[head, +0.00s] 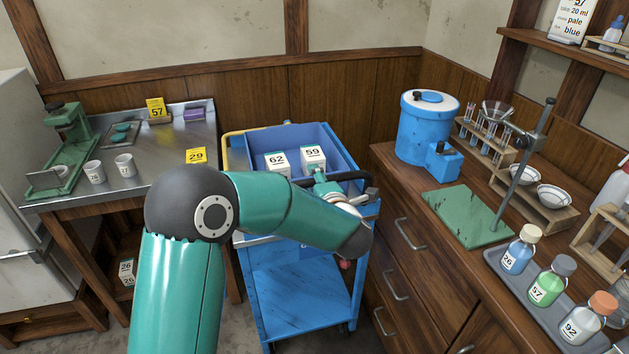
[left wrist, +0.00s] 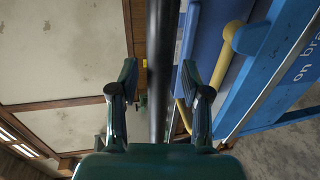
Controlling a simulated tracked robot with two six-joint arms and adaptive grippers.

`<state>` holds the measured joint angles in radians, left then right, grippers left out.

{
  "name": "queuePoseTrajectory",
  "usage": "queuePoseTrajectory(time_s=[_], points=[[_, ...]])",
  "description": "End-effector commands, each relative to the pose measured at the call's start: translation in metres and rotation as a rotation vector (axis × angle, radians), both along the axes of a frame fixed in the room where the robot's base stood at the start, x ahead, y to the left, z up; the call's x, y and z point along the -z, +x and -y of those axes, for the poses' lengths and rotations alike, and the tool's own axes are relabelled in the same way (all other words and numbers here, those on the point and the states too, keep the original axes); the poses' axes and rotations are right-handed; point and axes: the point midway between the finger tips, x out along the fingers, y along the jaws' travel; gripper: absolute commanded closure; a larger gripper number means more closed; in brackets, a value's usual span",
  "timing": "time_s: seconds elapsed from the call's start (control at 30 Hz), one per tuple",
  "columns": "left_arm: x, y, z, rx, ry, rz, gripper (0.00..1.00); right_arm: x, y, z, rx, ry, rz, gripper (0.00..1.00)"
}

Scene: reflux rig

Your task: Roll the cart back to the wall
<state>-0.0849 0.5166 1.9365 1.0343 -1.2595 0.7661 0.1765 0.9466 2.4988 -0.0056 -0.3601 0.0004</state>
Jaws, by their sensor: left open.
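The blue cart (head: 302,285) stands between the metal bench and the wooden drawers, with its far end near the panelled wall (head: 330,95). Its upper tray holds two white boxes, marked 62 (head: 277,163) and 59 (head: 313,157). A dark handle bar (head: 346,176) runs along the cart's near side. My left gripper (head: 358,190) is at this bar, partly hidden by my own arm. In the left wrist view the open jaws (left wrist: 160,92) lie either side of the bar (left wrist: 161,50), not closed on it. My right gripper is not in view.
The metal bench (head: 185,135) stands left of the cart, with a green press (head: 68,140) and cups. The wooden counter (head: 435,215) on the right carries a blue tank (head: 425,130), glassware and bottles. Drawer pulls (head: 410,235) face the cart's right side, with little space there.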

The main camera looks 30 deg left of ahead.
Motion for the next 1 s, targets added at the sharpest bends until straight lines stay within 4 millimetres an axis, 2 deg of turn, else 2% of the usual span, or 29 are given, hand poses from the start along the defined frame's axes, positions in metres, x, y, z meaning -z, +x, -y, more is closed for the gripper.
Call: queuePoseTrajectory(time_s=[0.17, 0.4, 0.47, 0.83, 1.0], points=[[0.0002, 0.0001, 0.0004, 0.001, 0.0, 0.0, 0.53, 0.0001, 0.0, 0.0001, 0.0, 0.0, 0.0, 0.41], [0.0002, 0.0, 0.0007, 0.001, -0.001, -0.001, 0.93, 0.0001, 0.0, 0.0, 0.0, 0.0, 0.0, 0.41], [0.0004, 0.0, 0.0008, 0.001, -0.001, -0.001, 1.0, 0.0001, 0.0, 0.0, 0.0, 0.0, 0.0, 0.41], [0.0017, 0.0002, 0.0002, 0.001, -0.003, -0.003, 1.0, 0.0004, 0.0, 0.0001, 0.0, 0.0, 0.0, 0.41], [0.0021, 0.0055, -0.0075, 0.0, -0.002, -0.003, 1.0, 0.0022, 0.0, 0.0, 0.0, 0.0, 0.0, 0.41]])
